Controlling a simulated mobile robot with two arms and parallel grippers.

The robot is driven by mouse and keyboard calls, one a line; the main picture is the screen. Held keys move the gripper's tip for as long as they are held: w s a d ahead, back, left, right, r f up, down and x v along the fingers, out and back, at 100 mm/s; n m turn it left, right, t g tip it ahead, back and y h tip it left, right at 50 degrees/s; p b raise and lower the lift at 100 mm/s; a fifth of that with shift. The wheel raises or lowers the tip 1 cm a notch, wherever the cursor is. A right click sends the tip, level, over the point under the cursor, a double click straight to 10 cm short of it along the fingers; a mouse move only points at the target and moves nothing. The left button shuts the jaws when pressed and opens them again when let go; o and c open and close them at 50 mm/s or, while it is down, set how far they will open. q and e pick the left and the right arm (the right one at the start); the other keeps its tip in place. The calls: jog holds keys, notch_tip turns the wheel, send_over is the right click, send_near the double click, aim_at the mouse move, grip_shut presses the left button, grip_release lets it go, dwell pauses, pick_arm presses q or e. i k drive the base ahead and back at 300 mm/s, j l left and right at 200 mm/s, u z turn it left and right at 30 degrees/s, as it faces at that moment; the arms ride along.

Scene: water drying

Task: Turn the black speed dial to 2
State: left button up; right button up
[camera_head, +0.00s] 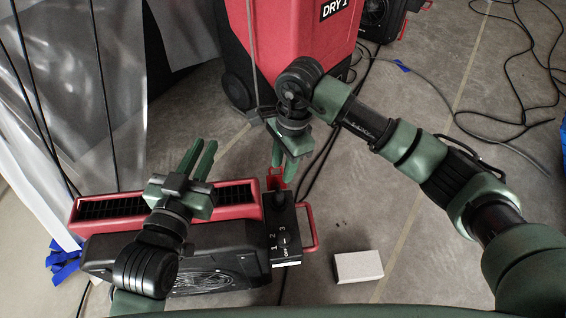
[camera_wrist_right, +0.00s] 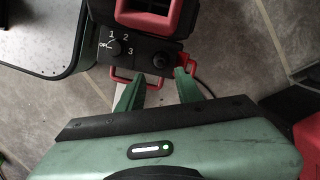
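The black control panel (camera_head: 283,235) is on the end of a red and black blower at the lower left of the head view. It carries white marks OFF, 1, 2 and 3. The black speed dial (camera_wrist_right: 114,47) shows among these marks in the right wrist view; its exact setting is too small to tell. My right gripper (camera_head: 277,178) points down near the panel's far end. In the right wrist view its fingers (camera_wrist_right: 158,88) are apart and empty, short of the dial and not touching it. My left gripper (camera_head: 204,143) is open and empty above the blower.
The blower's red top (camera_head: 235,195) lies below my left gripper, with a red handle (camera_head: 312,228) beside the panel. A large red dryer (camera_head: 290,35) stands behind. A pale block (camera_head: 358,266) lies on the floor to the right. Black cables cross the floor.

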aim_at(284, 239)
jog(key=k, duration=1)
